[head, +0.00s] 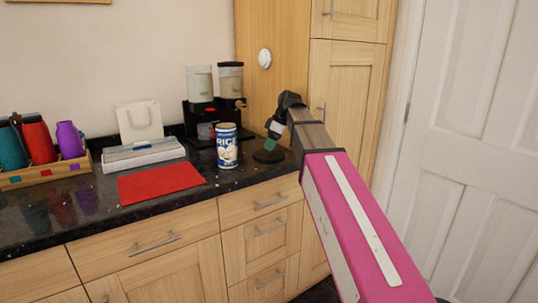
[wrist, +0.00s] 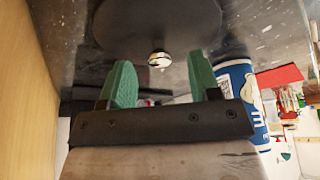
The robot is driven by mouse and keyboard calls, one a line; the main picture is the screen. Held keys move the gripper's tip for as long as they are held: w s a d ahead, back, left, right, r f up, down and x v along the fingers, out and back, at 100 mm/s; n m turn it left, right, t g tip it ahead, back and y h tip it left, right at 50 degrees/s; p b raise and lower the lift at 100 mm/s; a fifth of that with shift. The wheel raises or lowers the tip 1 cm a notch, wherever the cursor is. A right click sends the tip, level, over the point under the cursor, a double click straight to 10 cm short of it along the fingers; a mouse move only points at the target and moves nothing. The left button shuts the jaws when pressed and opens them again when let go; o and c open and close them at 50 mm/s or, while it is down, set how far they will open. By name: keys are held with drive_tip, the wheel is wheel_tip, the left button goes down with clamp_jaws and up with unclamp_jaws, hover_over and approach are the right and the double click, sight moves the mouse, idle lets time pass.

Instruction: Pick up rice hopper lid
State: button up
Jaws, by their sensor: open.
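The rice hopper lid, a dark round disc (head: 268,156), lies on the black counter to the right of the rice can. In the wrist view the lid (wrist: 150,22) fills the top middle, with a small shiny knob (wrist: 160,60) at its near edge. My gripper (head: 272,140) is just above the lid in the head view. Its green fingers (wrist: 165,82) are apart, with the knob between and a little beyond their tips in the picture. Nothing is held. Whether the fingers touch the lid cannot be told.
A blue-and-white rice can (head: 227,147) stands close to the left of my gripper. Behind it is a double dispenser (head: 203,113), its right hopper dark-topped. A red mat (head: 160,182) and a wooden cup tray (head: 42,175) lie further left. A tall wooden cabinet (head: 340,100) rises at right.

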drive_tip(key=shift+x, duration=0.8)
drive_tip(key=c, duration=1)
drive_tip(key=shift+r, duration=0.1)
